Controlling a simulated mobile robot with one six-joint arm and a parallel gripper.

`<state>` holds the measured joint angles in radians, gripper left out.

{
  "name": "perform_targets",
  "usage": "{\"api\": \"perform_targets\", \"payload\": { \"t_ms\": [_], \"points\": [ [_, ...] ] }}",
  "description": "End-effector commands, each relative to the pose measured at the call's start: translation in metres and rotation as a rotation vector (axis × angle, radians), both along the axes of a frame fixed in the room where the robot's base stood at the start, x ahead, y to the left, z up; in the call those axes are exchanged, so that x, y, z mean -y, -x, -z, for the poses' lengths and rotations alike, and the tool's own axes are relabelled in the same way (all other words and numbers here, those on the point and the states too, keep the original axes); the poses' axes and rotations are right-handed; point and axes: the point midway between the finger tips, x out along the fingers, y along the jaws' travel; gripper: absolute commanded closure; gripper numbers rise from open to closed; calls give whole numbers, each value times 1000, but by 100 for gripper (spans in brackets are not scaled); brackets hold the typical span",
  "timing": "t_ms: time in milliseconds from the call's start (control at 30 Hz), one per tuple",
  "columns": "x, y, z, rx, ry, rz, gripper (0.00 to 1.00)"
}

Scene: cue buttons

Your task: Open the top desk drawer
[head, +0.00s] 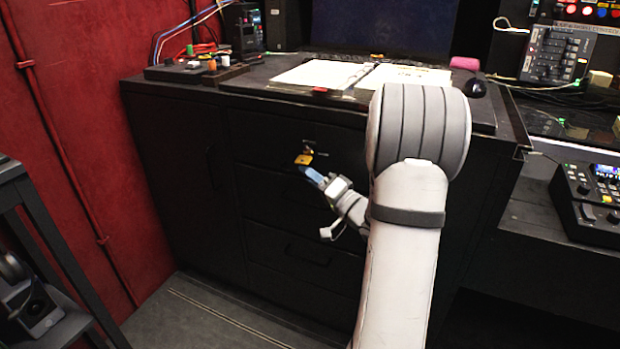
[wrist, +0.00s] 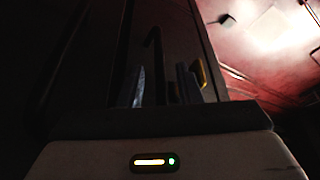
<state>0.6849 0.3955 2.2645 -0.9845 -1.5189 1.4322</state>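The black desk has a stack of drawers. Its top drawer (head: 265,128) looks closed, its front level with those below. A small pale metal detail, perhaps part of its handle, shows near the middle of that front. My gripper (head: 308,170) is in front of the drawers, just below this detail. A small yellow piece (head: 304,158) is at its tip; it also shows beside the right finger in the wrist view (wrist: 200,72). I cannot tell whether it belongs to the gripper. In the wrist view the two fingers (wrist: 163,87) stand apart with nothing clear between them. Contact with the drawer is unclear.
An open book (head: 325,75), a dark mouse (head: 474,88) and small electronics lie on the desktop. A red wall (head: 75,150) is at left, with a dark stand (head: 55,235) in front. A control panel (head: 590,195) sits at right. The floor before the drawers is clear.

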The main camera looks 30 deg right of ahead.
Motion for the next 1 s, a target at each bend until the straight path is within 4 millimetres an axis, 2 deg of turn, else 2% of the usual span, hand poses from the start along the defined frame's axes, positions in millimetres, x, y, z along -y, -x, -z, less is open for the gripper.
{"api": "perform_targets", "payload": {
  "t_ms": [33, 433, 1000],
  "points": [
    [0, 0, 0, 0, 0, 0, 68],
    [-1, 0, 0, 0, 0, -1, 100],
    [-6, -2, 0, -2, -1, -4, 100]
  ]
}}
